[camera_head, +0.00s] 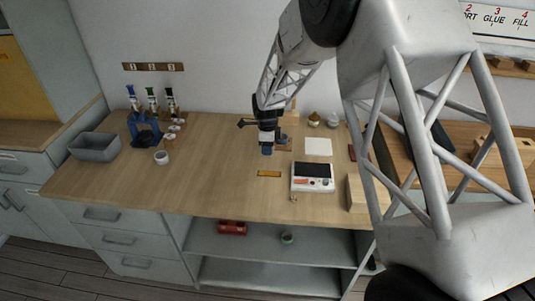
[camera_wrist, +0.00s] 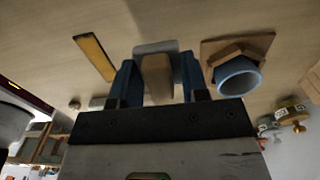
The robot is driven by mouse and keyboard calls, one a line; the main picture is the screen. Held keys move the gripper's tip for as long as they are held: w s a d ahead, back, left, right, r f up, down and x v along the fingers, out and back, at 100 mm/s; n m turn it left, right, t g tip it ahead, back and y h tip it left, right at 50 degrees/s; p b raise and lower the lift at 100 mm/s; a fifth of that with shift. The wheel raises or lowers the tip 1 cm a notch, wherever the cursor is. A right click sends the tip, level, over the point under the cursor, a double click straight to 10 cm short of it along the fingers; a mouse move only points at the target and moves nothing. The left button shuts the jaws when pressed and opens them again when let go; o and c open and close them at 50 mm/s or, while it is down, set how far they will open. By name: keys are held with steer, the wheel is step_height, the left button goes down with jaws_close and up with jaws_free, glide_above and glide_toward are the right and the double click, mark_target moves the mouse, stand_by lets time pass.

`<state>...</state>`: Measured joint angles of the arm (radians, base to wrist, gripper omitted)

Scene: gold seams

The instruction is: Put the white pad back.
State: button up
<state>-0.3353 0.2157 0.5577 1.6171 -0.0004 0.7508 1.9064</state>
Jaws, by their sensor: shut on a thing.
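My gripper (camera_head: 267,151) is over the middle of the wooden table, pointing down. In the wrist view its two blue fingers (camera_wrist: 159,82) are closed on a wooden grip. A pale, flat, round-cornered piece shows at the far end of this grip; I take the whole for the white pad (camera_wrist: 155,47). In the head view the fingers hide it, and I cannot tell its gap to the table. A flat white square (camera_head: 318,146) lies on the table to the right of my gripper.
A yellow strip (camera_head: 269,174) lies in front of my gripper. A wooden stand with a blue cup (camera_wrist: 238,77) is close beside it. A white device with a dark screen (camera_head: 313,177) is front right. A grey bin (camera_head: 95,147) stands far left. The table's centre left is clear.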

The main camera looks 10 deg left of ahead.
mark_target(268, 159)
steer(key=shift+f, duration=1.75)
steer(key=shift+f, duration=0.5)
steer(key=o, duration=1)
steer(key=shift+s+f, duration=0.1)
steer(key=shift+f, duration=0.05)
steer(key=shift+c, duration=0.2)
steer(key=shift+s+f, duration=0.1)
steer(key=shift+f, duration=0.05)
steer(key=shift+s+f, duration=0.15)
steer(key=r, duration=1.4)
steer(key=shift+w, duration=0.35)
